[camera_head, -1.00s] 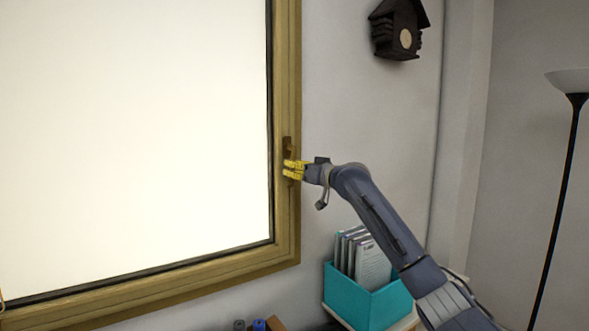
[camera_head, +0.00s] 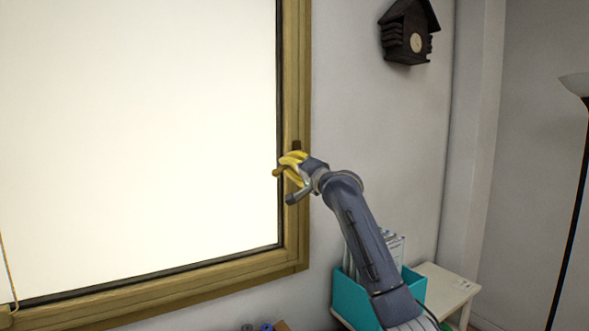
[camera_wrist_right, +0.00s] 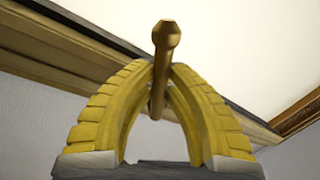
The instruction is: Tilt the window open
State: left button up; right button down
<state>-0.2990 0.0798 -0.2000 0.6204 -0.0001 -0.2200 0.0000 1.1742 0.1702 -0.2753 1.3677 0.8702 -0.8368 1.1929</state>
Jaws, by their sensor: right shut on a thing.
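The window (camera_head: 140,130) has a large bright pane in a wooden frame (camera_head: 296,90) and looks closed. Its brown handle (camera_head: 278,173) is on the right side of the frame and points to the left over the pane's edge. My right gripper (camera_head: 287,168) has yellow fingers closed around the handle. The right wrist view shows the handle (camera_wrist_right: 165,40) running between the two curved fingers (camera_wrist_right: 160,75), its end sticking out past their tips. The fingers hide part of the handle and its mount. My left gripper is not in view.
A teal box (camera_head: 350,294) with papers stands on a small white table (camera_head: 448,283) below my right arm. A dark birdhouse-shaped clock (camera_head: 408,32) hangs on the wall. A floor lamp (camera_head: 573,180) stands at the far right.

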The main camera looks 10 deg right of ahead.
jog(key=shift+s+a+r+m+t+h, duration=0.15)
jog(key=shift+r+m, duration=0.25)
jog(key=shift+m, duration=0.6)
jog(key=shift+w+a+r+m+t+h, duration=0.1)
jog(key=shift+r+m+h, duration=0.25)
jog(key=shift+m, duration=0.65)
jog(key=shift+s+a+r+m+t+h, duration=0.15)
jog(key=shift+r+m, duration=0.35)
jog(key=shift+m, duration=0.5)
jog(key=shift+w, duration=0.1)
